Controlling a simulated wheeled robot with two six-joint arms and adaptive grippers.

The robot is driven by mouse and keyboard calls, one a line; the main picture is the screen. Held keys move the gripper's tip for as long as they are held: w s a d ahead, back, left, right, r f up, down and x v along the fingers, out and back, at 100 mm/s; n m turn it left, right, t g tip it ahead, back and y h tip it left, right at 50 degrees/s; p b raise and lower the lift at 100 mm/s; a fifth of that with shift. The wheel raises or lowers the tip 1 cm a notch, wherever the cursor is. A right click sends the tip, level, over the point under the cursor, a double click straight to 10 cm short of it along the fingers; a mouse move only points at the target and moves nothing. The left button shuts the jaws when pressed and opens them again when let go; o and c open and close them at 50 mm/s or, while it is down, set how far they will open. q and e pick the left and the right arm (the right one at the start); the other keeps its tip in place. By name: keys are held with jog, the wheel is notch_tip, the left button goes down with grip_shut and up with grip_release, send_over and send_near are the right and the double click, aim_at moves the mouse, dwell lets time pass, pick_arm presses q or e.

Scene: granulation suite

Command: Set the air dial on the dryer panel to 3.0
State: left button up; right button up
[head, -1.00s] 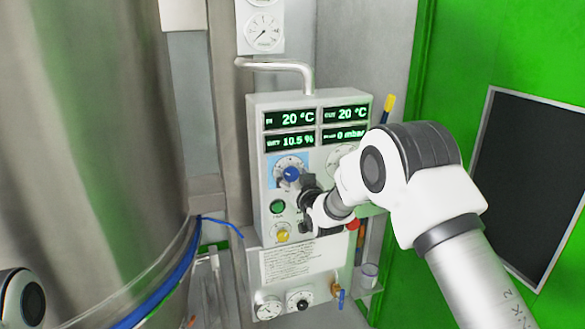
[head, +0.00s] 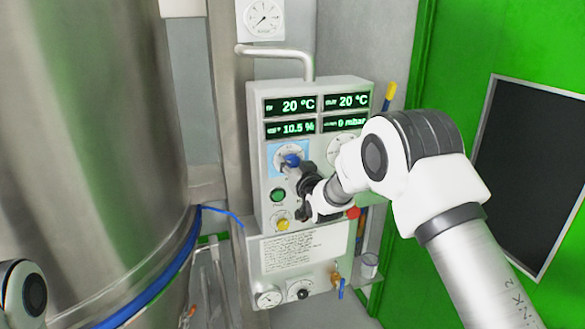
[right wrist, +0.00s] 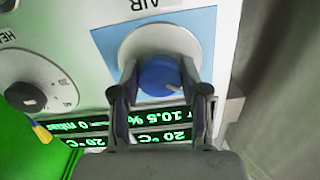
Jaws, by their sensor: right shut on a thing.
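The dryer panel (head: 262,215) is a white box on the wall in the head view. Its blue air dial knob (head: 290,161) sits on a pale blue patch below the displays. In the right wrist view the knob (right wrist: 158,75) stands on a white round scale (right wrist: 160,37) under the word AIR, seen upside down. My right gripper (right wrist: 163,98) is shut on the knob, one finger on each side. In the head view the right gripper (head: 305,182) reaches it from the lower right. The scale numbers are not readable. My left gripper is out of view.
A black-knobbed dial (right wrist: 25,97) marked HE... is beside the air dial. Green displays (head: 290,128) read 20 °C, 10.5 % and 0 mbar. A green button (head: 278,195), yellow knob (head: 282,224) and red button (head: 353,212) lie below. A steel vessel (head: 90,130) stands left.

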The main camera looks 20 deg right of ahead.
jog(key=m+b, duration=0.5)
jog(key=shift+f, duration=0.2)
jog(key=m+b, duration=0.4)
jog(key=m, duration=0.1)
jog(key=shift+r, duration=0.1)
jog(key=m+b, duration=0.1)
jog(key=m, duration=0.2)
jog(key=shift+b, duration=0.4)
jog(key=m+b, duration=0.1)
jog(key=m, duration=0.2)
jog(key=shift+m, duration=0.4)
jog(key=m+b, duration=0.1)
jog(key=m, duration=0.2)
jog(key=shift+m+b, duration=0.4)
jog(key=shift+m, duration=1.2)
